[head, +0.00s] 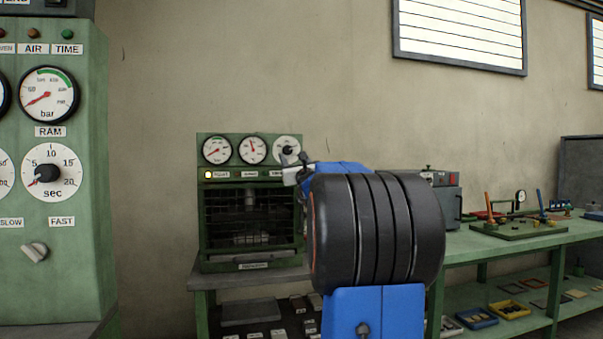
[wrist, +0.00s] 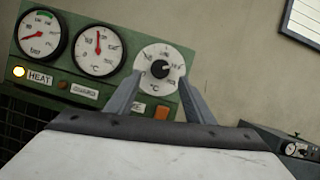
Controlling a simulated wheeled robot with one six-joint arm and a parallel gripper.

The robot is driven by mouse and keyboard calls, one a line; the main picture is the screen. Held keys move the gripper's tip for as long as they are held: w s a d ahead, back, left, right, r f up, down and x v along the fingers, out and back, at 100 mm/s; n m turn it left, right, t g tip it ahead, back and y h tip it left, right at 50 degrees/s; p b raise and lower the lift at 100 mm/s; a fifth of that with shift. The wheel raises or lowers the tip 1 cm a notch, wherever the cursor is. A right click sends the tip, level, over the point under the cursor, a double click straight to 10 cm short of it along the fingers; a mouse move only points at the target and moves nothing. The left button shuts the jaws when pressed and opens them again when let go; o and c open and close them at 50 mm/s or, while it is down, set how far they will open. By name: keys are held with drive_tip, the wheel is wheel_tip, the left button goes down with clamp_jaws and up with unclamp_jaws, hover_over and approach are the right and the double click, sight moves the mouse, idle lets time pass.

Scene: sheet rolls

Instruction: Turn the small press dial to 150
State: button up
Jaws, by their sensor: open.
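The small press (head: 250,205) is a green cabinet with a dark barred front, standing on the bench left of centre in the head view. Its white dial (head: 287,149) is the rightmost of three round faces on top; my arm partly covers the area just below it. In the wrist view the dial (wrist: 160,69) has a black knob at its centre and a °C mark; its numbers are too small to read surely. My gripper (wrist: 164,85) is open, with its two grey fingers in front of the dial's lower left and right. Nothing is between them.
Two gauges (wrist: 98,50) with red needles sit left of the dial, above a lit HEAT lamp (wrist: 18,71). A larger green panel (head: 50,180) stands at the far left. A grey box (head: 440,195) and tools stand on the bench to the right.

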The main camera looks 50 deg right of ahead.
drive_tip(key=v, duration=1.2)
